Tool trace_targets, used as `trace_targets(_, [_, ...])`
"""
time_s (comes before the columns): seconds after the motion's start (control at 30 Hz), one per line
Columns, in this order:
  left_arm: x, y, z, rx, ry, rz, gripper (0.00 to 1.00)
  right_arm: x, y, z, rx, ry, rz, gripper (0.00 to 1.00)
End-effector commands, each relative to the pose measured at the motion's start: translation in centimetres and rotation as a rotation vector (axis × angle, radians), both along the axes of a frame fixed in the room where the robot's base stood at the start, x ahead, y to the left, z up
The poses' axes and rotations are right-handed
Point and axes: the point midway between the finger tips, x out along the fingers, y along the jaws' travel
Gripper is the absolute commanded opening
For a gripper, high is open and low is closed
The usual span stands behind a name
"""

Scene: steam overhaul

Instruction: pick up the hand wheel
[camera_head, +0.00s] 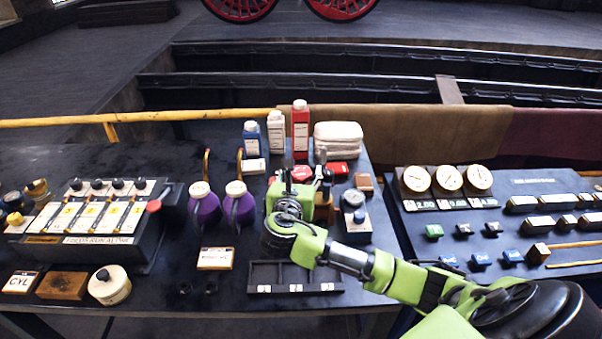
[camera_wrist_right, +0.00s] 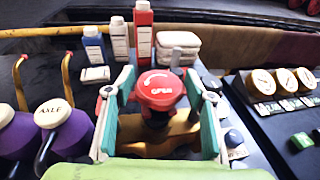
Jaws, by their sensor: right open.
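The hand wheel (camera_wrist_right: 160,88) is a red round knob with a white arrow and "OPEN" on top, standing on a dark stem over a brass-coloured body (camera_wrist_right: 155,135). In the head view only part of the red wheel (camera_head: 301,173) shows behind my right gripper (camera_head: 307,168). That gripper is open. In the right wrist view its two fingers stand to the left and right of the wheel, with the wheel between them; whether they touch it I cannot tell. My left gripper is not in view.
Blue, white and red bottles (camera_head: 300,130) and folded white cloths (camera_head: 338,140) stand behind the wheel. Two purple jugs (camera_head: 204,205) stand to its left. A black slotted tray (camera_head: 295,279) lies in front. A gauge panel (camera_head: 448,185) is at right.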

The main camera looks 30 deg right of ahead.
Motion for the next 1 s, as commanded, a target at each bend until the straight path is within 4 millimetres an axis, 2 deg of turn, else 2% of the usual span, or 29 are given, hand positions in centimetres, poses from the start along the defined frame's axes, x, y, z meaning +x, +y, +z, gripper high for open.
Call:
trace_targets(0.1, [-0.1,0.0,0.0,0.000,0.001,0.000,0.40,0.0,0.0,0.0,0.000,0.000,0.000,0.47])
trace_targets(0.23, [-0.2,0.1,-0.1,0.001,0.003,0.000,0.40,0.0,0.0,0.0,0.000,0.000,0.000,0.13])
trace_targets(0.27, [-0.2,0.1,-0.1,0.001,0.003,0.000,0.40,0.0,0.0,0.0,0.000,0.000,0.000,0.10])
trace_targets(0.67, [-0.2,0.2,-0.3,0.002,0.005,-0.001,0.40,0.0,0.0,0.6,0.000,-0.004,0.000,0.10])
trace_targets(0.87, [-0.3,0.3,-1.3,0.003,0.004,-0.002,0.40,0.1,0.1,3.1,0.001,-0.011,0.001,0.10])
trace_targets(1.0, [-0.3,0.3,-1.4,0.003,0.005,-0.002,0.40,-1.8,1.0,5.6,0.002,-0.010,0.004,0.10])
